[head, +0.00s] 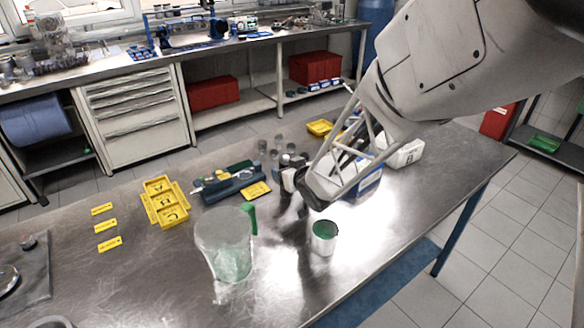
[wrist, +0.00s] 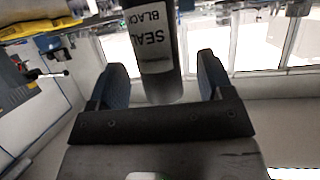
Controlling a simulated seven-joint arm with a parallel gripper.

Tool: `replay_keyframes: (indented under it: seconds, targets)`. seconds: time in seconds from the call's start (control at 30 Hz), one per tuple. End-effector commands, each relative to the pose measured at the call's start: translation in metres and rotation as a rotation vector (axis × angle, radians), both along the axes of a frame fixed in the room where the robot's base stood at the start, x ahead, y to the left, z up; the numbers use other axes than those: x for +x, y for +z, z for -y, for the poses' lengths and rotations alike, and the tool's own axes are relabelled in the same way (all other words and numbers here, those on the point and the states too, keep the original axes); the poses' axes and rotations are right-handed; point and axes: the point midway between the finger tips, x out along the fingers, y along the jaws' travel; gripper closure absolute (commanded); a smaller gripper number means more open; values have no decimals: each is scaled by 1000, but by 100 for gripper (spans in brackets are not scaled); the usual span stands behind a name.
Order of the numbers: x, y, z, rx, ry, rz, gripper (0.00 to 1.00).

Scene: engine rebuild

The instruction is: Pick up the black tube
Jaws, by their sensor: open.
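The black tube (wrist: 164,88) shows in the wrist view, with a white label reading "SEAL BLACK". It runs from the top edge down between the two fingers of my gripper (wrist: 163,82). A gap shows on each side of it, so the fingers look apart from it. My gripper is open. In the head view my gripper (head: 294,187) is low over the middle of the metal table, tilted down to the left. There I cannot clearly tell the tube from the dark fingers.
On the table (head: 130,285), a clear jug (head: 224,240) with a green handle and a white cup (head: 323,240) with a green inside stand in front. A teal tool holder (head: 236,187) and yellow bins (head: 165,203) lie left. White canisters (head: 407,154) stand right, behind my arm.

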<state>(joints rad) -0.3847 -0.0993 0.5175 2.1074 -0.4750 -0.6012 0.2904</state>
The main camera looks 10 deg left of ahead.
Motion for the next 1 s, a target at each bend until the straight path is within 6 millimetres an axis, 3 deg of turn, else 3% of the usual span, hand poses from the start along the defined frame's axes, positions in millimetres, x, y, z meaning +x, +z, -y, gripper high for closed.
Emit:
replay_keyframes:
  seconds: [0.3,0.97,1.0]
  targets:
    - [14,-7,-10,0,0,0,26]
    - [15,-8,-11,0,-1,0,26]
    - [15,-8,-11,0,-1,0,32]
